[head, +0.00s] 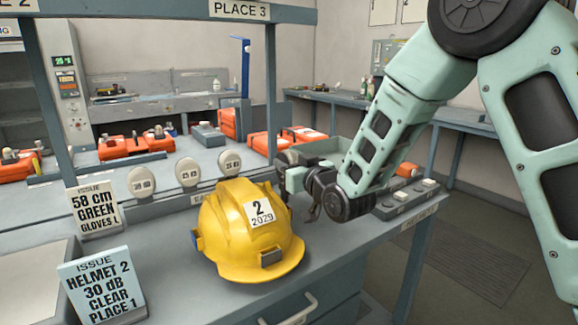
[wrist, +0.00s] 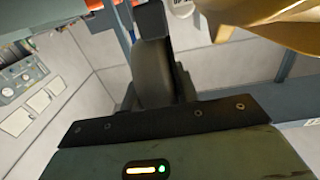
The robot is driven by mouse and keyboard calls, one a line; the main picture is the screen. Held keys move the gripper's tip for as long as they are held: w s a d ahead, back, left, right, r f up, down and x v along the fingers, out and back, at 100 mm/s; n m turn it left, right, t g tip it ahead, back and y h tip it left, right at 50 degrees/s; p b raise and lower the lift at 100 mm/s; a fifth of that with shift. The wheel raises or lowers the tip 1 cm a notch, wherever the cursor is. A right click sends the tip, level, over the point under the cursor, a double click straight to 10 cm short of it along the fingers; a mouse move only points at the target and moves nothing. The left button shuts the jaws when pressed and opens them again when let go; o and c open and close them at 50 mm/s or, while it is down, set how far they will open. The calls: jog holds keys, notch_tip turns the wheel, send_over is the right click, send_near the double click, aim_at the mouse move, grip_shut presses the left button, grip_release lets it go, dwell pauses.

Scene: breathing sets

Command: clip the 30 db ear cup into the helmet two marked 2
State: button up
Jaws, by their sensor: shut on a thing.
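The yellow helmet (head: 243,235) stands on the bench, with a white label reading 2 and 2029. A blue part shows at its left side. My gripper (head: 290,188) is just behind and right of the helmet. In the wrist view, a dark grey rounded piece (wrist: 153,75) is between the jaws, with the helmet (wrist: 275,28) at upper right; they look apart. No rating shows on the held piece, so I cannot tell whether it is the 30 dB ear cup. An off-white oval marked 30 dB (head: 142,182) stands left on the bench's back edge.
Two more off-white ovals (head: 188,172) stand beside it. A blue card (head: 100,288) reads helmet 2, 30 dB, clear, place 1; a white card (head: 93,208) stands behind it. Orange cases (head: 140,143) lie on the rear bench.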

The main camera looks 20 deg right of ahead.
jog(key=shift+f+b, duration=2.05)
jog(key=shift+b, duration=0.1)
jog(key=o, duration=1.2)
jog(key=shift+s, duration=0.1)
jog(key=b+v, duration=0.6)
jog(key=v, duration=0.5)
jog(key=shift+s+f+b, duration=0.25)
jog(key=shift+s+b, duration=0.05)
jog(key=shift+s+d+b, duration=0.15)
jog(key=shift+s+b, duration=0.05)
jog(key=shift+b, duration=1)
